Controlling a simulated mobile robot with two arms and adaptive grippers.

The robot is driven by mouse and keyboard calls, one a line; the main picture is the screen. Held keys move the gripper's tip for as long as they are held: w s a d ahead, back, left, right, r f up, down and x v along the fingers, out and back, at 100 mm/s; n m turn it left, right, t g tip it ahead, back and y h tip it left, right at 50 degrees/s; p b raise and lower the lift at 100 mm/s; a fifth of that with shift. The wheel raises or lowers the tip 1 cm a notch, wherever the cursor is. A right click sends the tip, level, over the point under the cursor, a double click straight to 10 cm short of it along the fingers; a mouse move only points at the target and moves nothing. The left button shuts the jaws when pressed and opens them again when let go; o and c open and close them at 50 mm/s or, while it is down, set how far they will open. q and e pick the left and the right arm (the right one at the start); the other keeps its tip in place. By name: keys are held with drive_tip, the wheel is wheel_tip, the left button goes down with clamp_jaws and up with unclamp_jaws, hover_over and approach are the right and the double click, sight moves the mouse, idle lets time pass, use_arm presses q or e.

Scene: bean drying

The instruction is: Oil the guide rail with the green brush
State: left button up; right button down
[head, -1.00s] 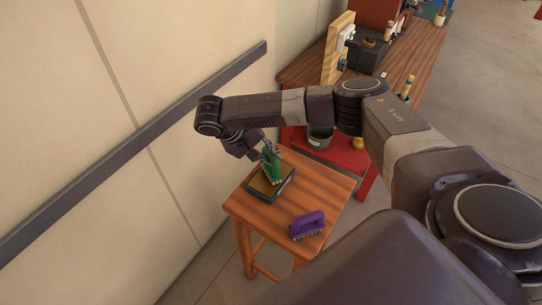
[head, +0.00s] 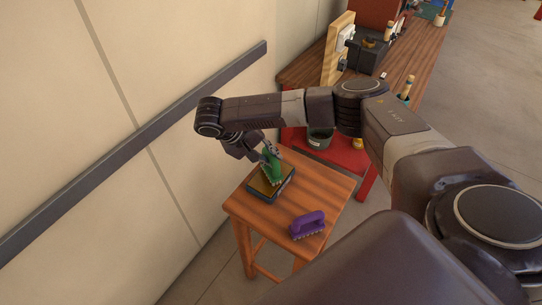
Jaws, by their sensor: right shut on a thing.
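The green brush (head: 273,172) is upright over a shallow dark tray (head: 270,199) with a yellowish inside, on a small wooden stool. My right gripper (head: 270,156) is shut on the green brush from above. The brush's lower end is at the tray's yellowish surface; I cannot tell whether it touches. The guide rail (head: 140,139) is a long dark grey bar on the wall at the left, running diagonally. My left gripper is not in view.
A purple brush (head: 307,224) lies on the stool (head: 255,217) near its front right. Behind stands a wooden workbench (head: 412,63) with tools, and a grey pot (head: 319,138) sits on a red surface (head: 345,156). The wall is close on the left.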

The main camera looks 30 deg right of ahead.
drive_tip(key=shift+f, duration=0.4)
drive_tip(key=shift+s+f+p, duration=0.15)
drive_tip(key=shift+f+p, duration=0.05)
drive_tip(key=shift+p, duration=0.25)
idle(2.3)
drive_tip(key=shift+r, duration=0.1)
wheel_tip(320, 180, up, 7)
drive_tip(key=p, duration=0.8)
drive_tip(key=shift+r+p, duration=0.2)
drive_tip(key=shift+p, duration=0.1)
idle(0.5)
